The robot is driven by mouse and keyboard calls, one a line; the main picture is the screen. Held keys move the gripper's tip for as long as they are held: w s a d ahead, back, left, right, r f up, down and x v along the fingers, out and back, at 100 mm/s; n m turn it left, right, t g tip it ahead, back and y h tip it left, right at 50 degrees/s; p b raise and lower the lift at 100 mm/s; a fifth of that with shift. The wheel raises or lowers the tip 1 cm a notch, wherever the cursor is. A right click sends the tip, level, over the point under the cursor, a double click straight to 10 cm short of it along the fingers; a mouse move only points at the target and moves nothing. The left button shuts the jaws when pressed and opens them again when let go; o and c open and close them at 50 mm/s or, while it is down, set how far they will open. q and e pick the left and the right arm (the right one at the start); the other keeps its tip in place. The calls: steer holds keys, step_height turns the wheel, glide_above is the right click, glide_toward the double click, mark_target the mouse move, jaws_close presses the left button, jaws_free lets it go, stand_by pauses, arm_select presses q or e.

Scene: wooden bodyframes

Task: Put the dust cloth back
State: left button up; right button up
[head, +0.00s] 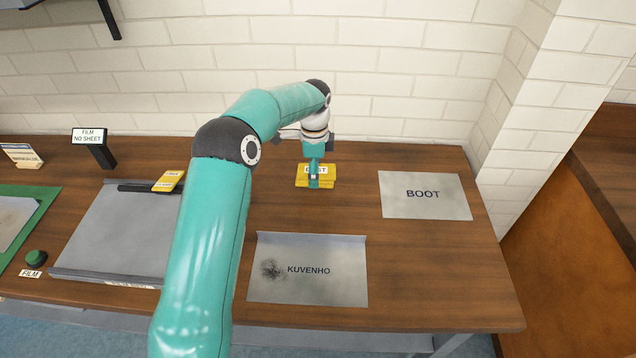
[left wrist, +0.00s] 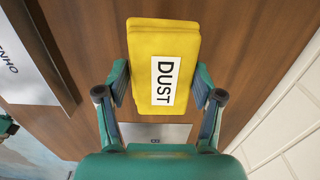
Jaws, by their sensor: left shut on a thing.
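The dust cloth (head: 301,181) is a folded yellow pad with a white label. In the left wrist view the cloth (left wrist: 165,38) fills the space between the fingers and its label reads DUST. My left gripper (head: 315,180) is shut on it, with one finger on each side in the left wrist view (left wrist: 160,88). The cloth is over the back middle of the wooden bench, left of the BOOT plate (head: 425,205). I cannot tell whether it touches the bench. My right gripper is in neither view.
A grey KUVENHO plate (head: 330,290) with a dark smudge lies at the front. A grey tray (head: 115,235) is to the left, with another yellow pad (head: 168,181) at its back. A brick wall backs the bench.

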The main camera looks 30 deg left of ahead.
mark_target(315, 190)
arm_select(q)
steer(key=shift+f, duration=2.15)
steer(key=o, duration=1.1)
steer(key=shift+f, duration=0.1)
step_height(315, 190, up, 12)
steer(key=shift+r+b, duration=0.15)
steer(key=shift+b, duration=0.15)
